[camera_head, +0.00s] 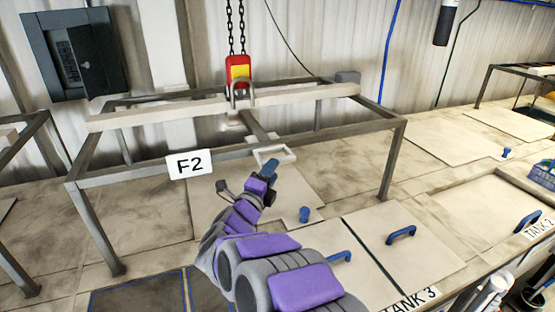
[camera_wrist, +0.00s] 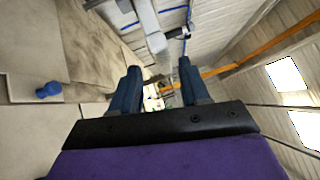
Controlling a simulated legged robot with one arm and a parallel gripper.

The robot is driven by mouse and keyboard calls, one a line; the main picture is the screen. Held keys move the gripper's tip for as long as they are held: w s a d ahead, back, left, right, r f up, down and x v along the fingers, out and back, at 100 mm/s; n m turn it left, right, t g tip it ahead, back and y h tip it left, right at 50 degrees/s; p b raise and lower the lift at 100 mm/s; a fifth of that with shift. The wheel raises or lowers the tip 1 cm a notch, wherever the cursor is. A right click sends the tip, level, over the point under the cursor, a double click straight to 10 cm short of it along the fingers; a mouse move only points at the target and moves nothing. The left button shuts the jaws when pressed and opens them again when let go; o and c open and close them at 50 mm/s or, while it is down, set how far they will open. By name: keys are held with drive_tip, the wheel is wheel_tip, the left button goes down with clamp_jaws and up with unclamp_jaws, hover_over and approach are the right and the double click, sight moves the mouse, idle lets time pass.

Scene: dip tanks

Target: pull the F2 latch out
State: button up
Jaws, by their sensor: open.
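The F2 sign (camera_head: 190,164) is a white plate with black letters on the front rail of a grey metal frame. To its right, a pale rectangular loop (camera_head: 272,154) sits at the front rail, at the end of a bar from the middle of the frame; it looks like the F2 latch. My gripper (camera_head: 283,164) is just below and in front of the loop, overlapping it in the picture; contact cannot be told. In the wrist view the blue fingers (camera_wrist: 158,78) are apart, with nothing clearly held between them. A pale bar (camera_wrist: 148,18) lies beyond the fingertips.
A red and yellow hoist hook (camera_head: 238,72) hangs on chains over the frame's upper beam (camera_head: 190,108). The grey frame legs (camera_head: 92,228) stand on either side. A blue knob (camera_head: 304,214) and lids with blue handles (camera_head: 401,235) lie to the right of my arm.

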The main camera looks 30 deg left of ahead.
drive_tip(key=shift+w+a+r+p, duration=0.1)
drive_tip(key=shift+w+r+p, duration=0.1)
drive_tip(key=shift+w, duration=1.2)
drive_tip(key=shift+w+a+r+p, duration=0.1)
drive_tip(key=shift+w+r+p, duration=0.1)
drive_tip(key=shift+w, duration=1.15)
drive_tip(key=shift+s+f, duration=0.1)
clamp_jaws()
